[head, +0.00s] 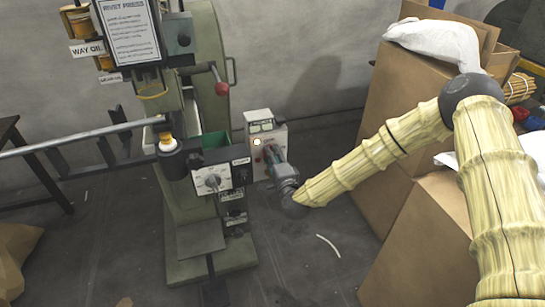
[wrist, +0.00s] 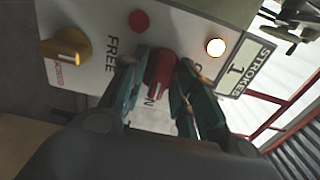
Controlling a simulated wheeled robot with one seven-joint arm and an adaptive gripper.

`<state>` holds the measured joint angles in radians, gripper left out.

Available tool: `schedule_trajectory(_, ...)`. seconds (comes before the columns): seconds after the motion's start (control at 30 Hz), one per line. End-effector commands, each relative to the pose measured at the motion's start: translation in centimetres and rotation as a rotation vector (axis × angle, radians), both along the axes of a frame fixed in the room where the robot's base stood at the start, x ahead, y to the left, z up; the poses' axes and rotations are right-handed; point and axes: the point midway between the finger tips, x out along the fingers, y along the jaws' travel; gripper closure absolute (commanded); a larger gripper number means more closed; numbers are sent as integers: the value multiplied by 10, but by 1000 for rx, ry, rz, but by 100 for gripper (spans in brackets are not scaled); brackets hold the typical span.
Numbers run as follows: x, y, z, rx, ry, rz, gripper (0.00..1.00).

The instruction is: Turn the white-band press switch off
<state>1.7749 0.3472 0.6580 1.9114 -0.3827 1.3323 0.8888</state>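A green rivet press (head: 218,60) stands at the centre left of the head view. A pale control box (head: 258,128) with a lit lamp is on its right side. My gripper (head: 270,152) is at the front of this box. In the wrist view, a red switch knob (wrist: 160,72) sits on the box's panel (wrist: 95,40). My gripper (wrist: 160,75) has one finger on each side of this knob. Whether both fingers press on it is unclear. The fingers partly hide the lettering below the knob. I cannot make out a white band on the press.
The panel also has a lit white lamp (wrist: 215,47), a red button (wrist: 139,20) and a yellow knob (wrist: 67,47). A second box with a dial (head: 212,180) is left of my gripper. Cardboard boxes (head: 395,110) stand at the right, close to my arm.

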Motion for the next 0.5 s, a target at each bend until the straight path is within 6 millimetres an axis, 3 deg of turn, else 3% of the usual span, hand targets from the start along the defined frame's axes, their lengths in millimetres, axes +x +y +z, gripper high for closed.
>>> schedule_trajectory(0.03,0,0,0,0,0,0,84)
schedule_trajectory(0.13,0,0,0,0,0,0,100)
schedule_trajectory(0.5,0,0,0,-32,-11,1,100)
